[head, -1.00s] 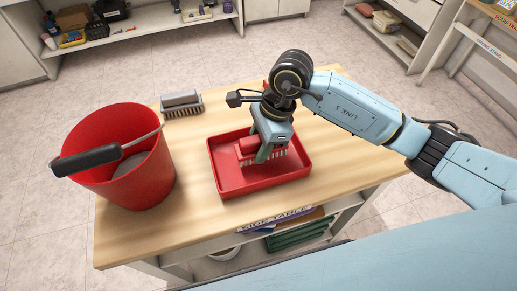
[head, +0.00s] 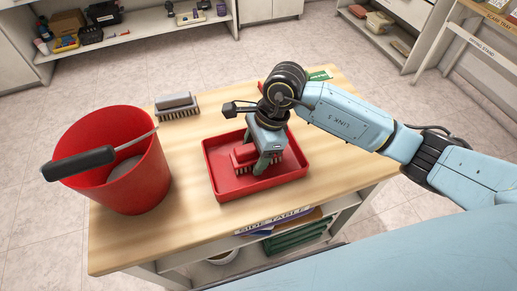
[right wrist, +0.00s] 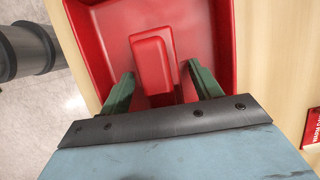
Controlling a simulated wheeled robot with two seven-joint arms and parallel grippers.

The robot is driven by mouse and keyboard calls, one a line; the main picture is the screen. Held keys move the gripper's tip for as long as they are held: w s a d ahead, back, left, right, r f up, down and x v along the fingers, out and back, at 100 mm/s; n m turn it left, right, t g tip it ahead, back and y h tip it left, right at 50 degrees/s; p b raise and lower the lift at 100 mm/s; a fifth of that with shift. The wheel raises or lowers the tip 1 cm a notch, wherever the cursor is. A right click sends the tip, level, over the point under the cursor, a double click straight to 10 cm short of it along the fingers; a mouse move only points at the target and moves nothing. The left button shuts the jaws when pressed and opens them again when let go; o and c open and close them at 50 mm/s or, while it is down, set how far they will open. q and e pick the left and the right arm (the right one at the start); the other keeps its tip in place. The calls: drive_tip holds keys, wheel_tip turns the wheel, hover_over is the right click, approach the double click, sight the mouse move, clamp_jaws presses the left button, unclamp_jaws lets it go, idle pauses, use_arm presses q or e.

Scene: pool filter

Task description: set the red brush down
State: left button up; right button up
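The red brush (head: 241,158) lies in the red tray (head: 222,189), bristles down, and looks to rest on the tray floor. My right gripper (head: 270,165) reaches down over it with a finger on either side. In the right wrist view the brush's red back (right wrist: 152,62) shows between the two green fingers, with a gap on both sides, so the gripper (right wrist: 160,78) is open around it. Part of the brush is hidden by the gripper in the head view. My left gripper is not in view.
The tray is on a wooden side table (head: 185,228). A red bucket (head: 135,185) with a black-handled tool (head: 85,162) across its rim stands left. A grey brush (head: 176,105) lies behind the tray. A green label (head: 319,76) is at the back right.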

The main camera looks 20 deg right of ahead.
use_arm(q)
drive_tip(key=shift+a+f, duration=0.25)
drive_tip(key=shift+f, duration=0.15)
use_arm(e)
drive_tip(key=shift+f, duration=0.2)
drive_tip(key=shift+s+d+r+p, duration=0.1)
drive_tip(key=shift+d+r+p, duration=0.05)
drive_tip(key=shift+d+p, duration=0.15)
drive_tip(key=shift+d+r, duration=0.9)
drive_tip(key=shift+d, duration=0.05)
drive_tip(key=v, duration=0.3)
drive_tip(key=p+v, duration=0.1)
drive_tip(key=v, duration=0.1)
drive_tip(key=a+v, duration=0.1)
drive_tip(key=v, duration=0.2)
drive_tip(key=shift+r, duration=0.55)
drive_tip(key=shift+a+r, duration=0.1)
drive_tip(key=shift+r, duration=0.25)
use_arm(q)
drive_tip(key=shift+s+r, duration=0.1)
use_arm(e)
drive_tip(key=shift+a, duration=0.15)
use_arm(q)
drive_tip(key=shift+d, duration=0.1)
